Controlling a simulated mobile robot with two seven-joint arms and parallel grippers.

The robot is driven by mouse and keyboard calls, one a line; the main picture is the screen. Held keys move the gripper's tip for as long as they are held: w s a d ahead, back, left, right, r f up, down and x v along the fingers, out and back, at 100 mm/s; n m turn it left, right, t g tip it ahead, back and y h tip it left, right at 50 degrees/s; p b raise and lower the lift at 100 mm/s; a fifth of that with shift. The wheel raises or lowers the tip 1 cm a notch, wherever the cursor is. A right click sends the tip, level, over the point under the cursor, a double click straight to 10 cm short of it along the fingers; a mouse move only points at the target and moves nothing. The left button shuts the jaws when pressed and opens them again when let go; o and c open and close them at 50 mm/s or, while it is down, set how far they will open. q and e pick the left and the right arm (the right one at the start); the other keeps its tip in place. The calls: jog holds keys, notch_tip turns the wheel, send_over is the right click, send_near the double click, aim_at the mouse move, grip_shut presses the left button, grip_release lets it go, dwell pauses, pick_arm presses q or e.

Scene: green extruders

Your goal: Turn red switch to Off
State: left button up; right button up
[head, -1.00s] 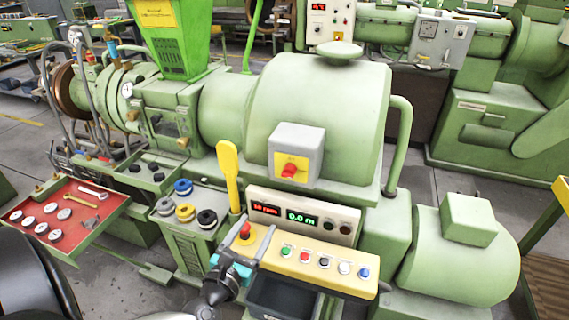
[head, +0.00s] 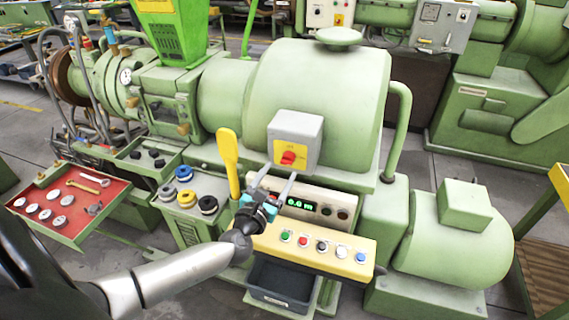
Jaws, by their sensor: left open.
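The red switch (head: 288,158) sits on a yellow plate on the front of a grey box (head: 298,128), fixed to the big green housing. My left gripper (head: 275,178) is open and empty. Its two fingers point up toward the switch from just below and in front of it, apart in the picture; I cannot tell the exact gap in depth. The left arm comes in from the lower left and covers part of the display panel (head: 318,207) and the left end of the yellow button panel (head: 345,249). My right gripper is not in view.
A yellow lever (head: 228,160) stands upright left of the gripper. Coloured buttons line the yellow panel below. A black bin (head: 283,280) is under it. A red tray (head: 65,205) with tools lies at left. A green motor (head: 455,240) is at right.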

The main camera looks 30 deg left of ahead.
aim_at(285, 164)
pick_arm(q)
jog(key=shift+w+a, duration=0.2)
jog(key=shift+w, duration=0.9)
jog(key=shift+w+a, duration=0.2)
jog(key=shift+w, duration=0.9)
grip_shut()
